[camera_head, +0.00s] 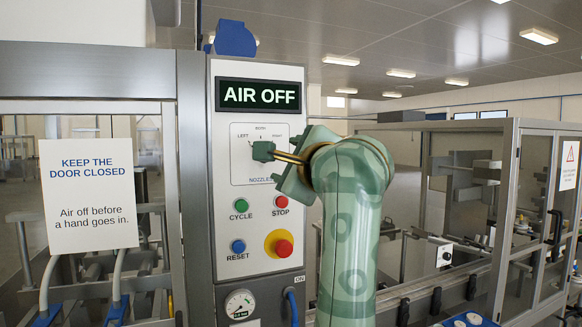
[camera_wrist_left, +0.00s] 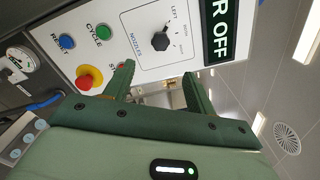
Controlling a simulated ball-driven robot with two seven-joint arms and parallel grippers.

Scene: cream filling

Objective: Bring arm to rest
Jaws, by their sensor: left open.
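My left arm (camera_head: 348,235), green and patterned, rises from the bottom of the head view. My left gripper (camera_head: 277,157) is in front of the control panel, over the nozzles dial area. In the left wrist view my left gripper (camera_wrist_left: 158,75) is open, its two green fingers apart with no object clearly held. The dark nozzles knob (camera_wrist_left: 160,41) shows beyond the fingertips and looks clear of them. In the head view the gripper hides most of this knob. My right gripper is in neither view.
The panel display (camera_head: 258,96) reads AIR OFF. Below the dial are a green cycle button (camera_head: 239,202), red stop button (camera_head: 281,201), blue reset button (camera_head: 238,246) and red emergency knob (camera_head: 283,248). A glazed machine frame (camera_head: 508,200) stands right; a door sign (camera_head: 88,195) hangs left.

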